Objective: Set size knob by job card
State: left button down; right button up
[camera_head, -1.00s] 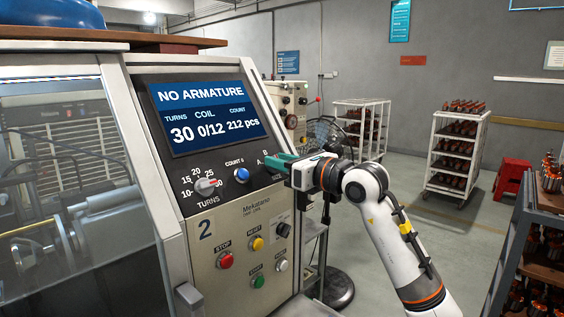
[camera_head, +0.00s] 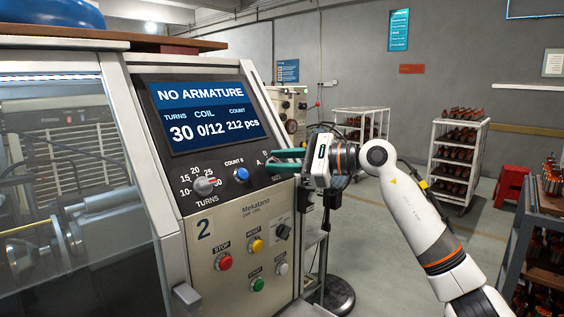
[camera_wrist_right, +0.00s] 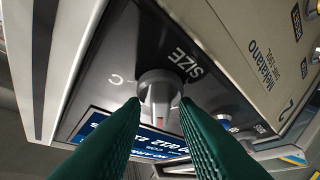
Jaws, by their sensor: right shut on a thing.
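The size knob is a grey knob (camera_wrist_right: 158,90) with a red mark, under the word SIZE in the right wrist view. A letter C shows to its left. My right gripper (camera_wrist_right: 160,108) has its two green fingers on either side of the knob, shut on it. In the head view the right gripper (camera_head: 273,160) reaches the panel from the right and hides most of the knob; letters A and B show above it. I cannot read exactly where the knob points. No job card is readable. My left gripper is not in view.
The machine screen (camera_head: 207,117) reads NO ARMATURE, turns 30, coil 0/12, 212 pcs. The turns knob (camera_head: 206,186), blue count button (camera_head: 241,174), red stop button (camera_head: 224,262) and green button (camera_head: 258,284) sit nearby. A white rack (camera_head: 456,155) stands behind.

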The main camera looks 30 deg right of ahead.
jog(key=n+g+p, duration=0.1)
jog(key=n+g, duration=0.1)
jog(key=n, duration=0.2)
jog(key=shift+g+y, duration=0.3)
jog(key=shift+n, duration=0.3)
jog(key=o, duration=0.6)
jog(key=shift+o, duration=0.2)
jog(key=shift+d, duration=0.1)
jog(key=b+v, duration=0.3)
jog(key=v, duration=0.9)
jog(key=shift+b, duration=0.4)
